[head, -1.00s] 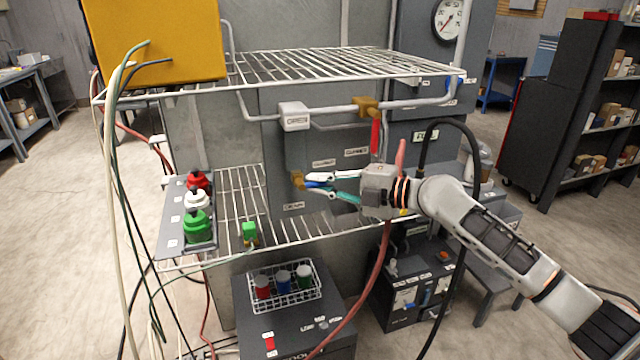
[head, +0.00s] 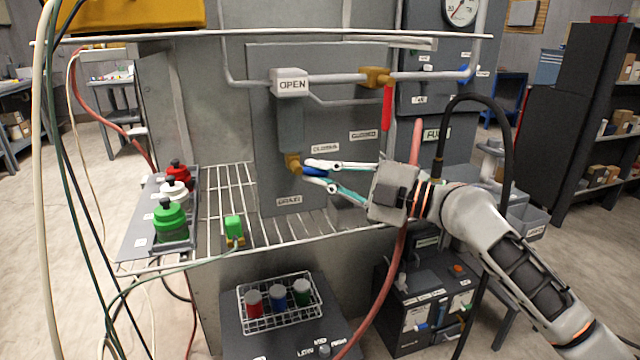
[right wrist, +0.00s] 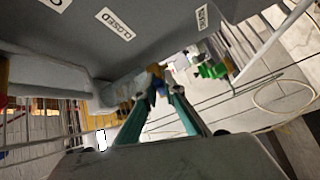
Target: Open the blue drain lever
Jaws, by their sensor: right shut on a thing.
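The blue drain lever (head: 316,171) sticks out to the right from a brass valve (head: 293,163) on the grey panel, above the "DRAIN" label (head: 289,201). My right gripper (head: 311,175) reaches in from the right, its fingers shut on the lever, one above and one below it. In the right wrist view the fingertips (right wrist: 156,93) meet at the lever by the brass valve (right wrist: 156,70), and the lever is mostly hidden between them. My left gripper shows in neither view.
A red-handled valve (head: 386,105) hangs down on the pipe above my gripper. A red hose (head: 395,270) and black cable (head: 509,150) pass near my arm.

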